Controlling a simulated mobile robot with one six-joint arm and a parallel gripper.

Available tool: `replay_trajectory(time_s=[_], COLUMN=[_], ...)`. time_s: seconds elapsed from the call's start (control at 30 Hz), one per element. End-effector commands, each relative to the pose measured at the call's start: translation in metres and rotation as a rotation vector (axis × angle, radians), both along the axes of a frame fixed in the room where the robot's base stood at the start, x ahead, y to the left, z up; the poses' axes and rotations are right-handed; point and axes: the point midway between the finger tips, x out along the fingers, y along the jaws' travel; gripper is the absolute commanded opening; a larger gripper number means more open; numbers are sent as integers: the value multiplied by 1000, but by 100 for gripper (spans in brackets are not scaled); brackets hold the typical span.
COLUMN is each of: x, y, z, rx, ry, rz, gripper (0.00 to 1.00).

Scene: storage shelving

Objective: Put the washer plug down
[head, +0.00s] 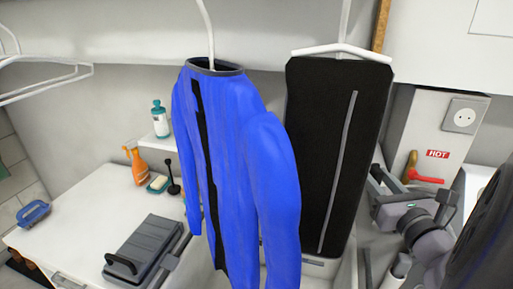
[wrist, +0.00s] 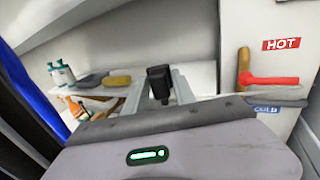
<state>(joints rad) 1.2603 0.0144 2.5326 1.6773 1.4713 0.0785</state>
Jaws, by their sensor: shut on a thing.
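The washer plug (wrist: 159,76) appears as a small black block in the wrist view. My gripper (wrist: 160,95) is shut on it, with one grey finger on each side. In the head view my gripper (head: 388,192) is at the right, in front of the wall below the hanging black garment's right edge. I cannot make out the plug clearly there. Where the plug's cord runs is hidden.
A wall socket (head: 464,114) is above the HOT label and red tap handle (head: 426,176). A blue jacket (head: 235,160) and black garment (head: 335,150) hang centrally. A white counter (head: 90,215) at left holds a grey case (head: 145,250) and bottles.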

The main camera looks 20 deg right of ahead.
Motion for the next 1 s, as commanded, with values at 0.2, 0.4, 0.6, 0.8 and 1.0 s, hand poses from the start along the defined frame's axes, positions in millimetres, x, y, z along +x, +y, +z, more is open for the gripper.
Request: replay_trajectory(time_s=[0.2,0.4,0.6,0.8,1.0], x=[15,44,88,121,128], y=[-11,-31,-64,-90,-96], z=[13,-4,-11,-14,-30], rx=[11,-2,-1,-2,2], ry=[-2,-2,-1,0,-1], rz=[8,3,3,1,0], gripper=[0,0,0,0,0])
